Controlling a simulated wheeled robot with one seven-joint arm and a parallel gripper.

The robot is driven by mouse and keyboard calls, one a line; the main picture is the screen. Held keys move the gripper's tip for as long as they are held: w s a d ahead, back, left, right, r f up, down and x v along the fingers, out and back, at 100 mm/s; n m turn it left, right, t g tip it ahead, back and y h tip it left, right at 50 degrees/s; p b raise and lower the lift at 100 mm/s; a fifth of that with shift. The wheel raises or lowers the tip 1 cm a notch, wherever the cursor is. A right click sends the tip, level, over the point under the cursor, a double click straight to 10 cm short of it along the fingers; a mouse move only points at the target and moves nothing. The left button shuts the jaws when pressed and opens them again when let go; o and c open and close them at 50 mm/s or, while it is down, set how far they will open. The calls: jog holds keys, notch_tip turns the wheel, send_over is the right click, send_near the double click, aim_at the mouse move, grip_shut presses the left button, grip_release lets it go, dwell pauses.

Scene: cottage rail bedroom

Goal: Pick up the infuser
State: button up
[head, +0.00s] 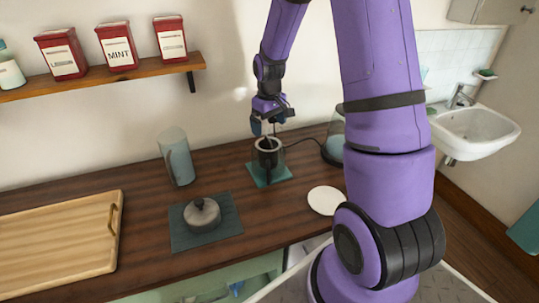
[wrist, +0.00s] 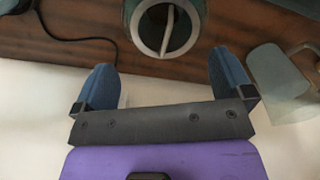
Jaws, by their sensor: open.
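A dark grey pot (head: 264,160) with a pale rim stands on a teal mat (head: 283,178) on the wooden counter. What looks like the infuser sits inside it; in the wrist view its pale bar (wrist: 168,30) crosses the round opening. My gripper (head: 268,127) is just above the pot, pointing down. In the wrist view my gripper (wrist: 163,60) has its two blue fingers wide apart with nothing between them, and the pot's opening lies ahead of them. The lower part of the infuser is hidden in the pot.
A grey lid with a knob (head: 202,213) lies on a dark mat (head: 180,238) at the front. A glass cylinder (head: 176,158) stands to the left and a white saucer (head: 325,200) to the right. A wooden tray (head: 60,250) lies far left; a shelf (head: 110,77) holds red tins above.

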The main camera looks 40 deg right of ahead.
aim_at(268, 151)
jog(key=shift+s+a+f, duration=0.1)
jog(key=shift+a+f, duration=0.05)
jog(key=shift+f, duration=1.45)
jog(key=shift+s+a+f, duration=0.1)
jog(key=shift+a+f, duration=0.05)
jog(key=shift+f, duration=1.4)
jog(key=c, duration=0.8)
